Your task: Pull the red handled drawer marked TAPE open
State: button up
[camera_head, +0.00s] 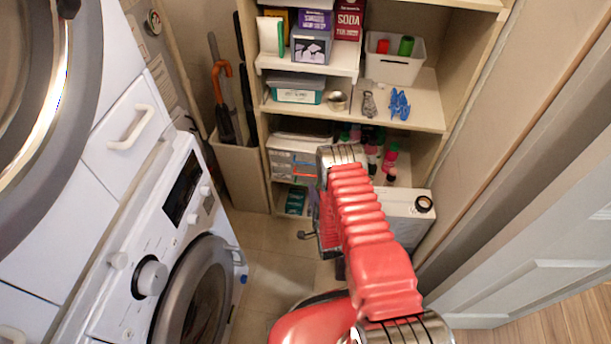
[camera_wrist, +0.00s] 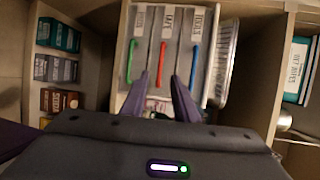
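In the wrist view, the TAPE drawer (camera_wrist: 166,20) is the middle of three narrow drawer fronts and looks flush with its neighbours. Its red handle (camera_wrist: 163,62) is a long bar. My gripper (camera_wrist: 160,80) is open, with two dark fingers spread apart and nothing held. The lower end of the red handle is close to the gap between the fingertips; I cannot tell how far in depth. In the head view, the drawer unit (camera_head: 288,163) stands on a low shelf, partly hidden by my red arm, and my gripper cannot be made out.
A green handle (camera_wrist: 132,62) and a blue handle (camera_wrist: 194,64) flank the red one closely. Small boxes (camera_wrist: 57,68) sit on a shelf at left in the wrist view. In the head view, a washing machine (camera_head: 190,240) stands left and a white container (camera_head: 410,205) right.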

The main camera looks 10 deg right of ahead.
jog(key=w, duration=0.4)
jog(key=w+f, duration=0.1)
jog(key=w, duration=0.2)
jog(key=w+f, duration=0.1)
jog(key=w, duration=0.3)
jog(key=shift+w+a, duration=0.1)
jog(key=shift+w, duration=0.2)
grip_shut()
jog(key=shift+f, duration=0.1)
jog(key=shift+s+f, duration=0.1)
jog(key=shift+s, duration=0.05)
dwell(1.0)
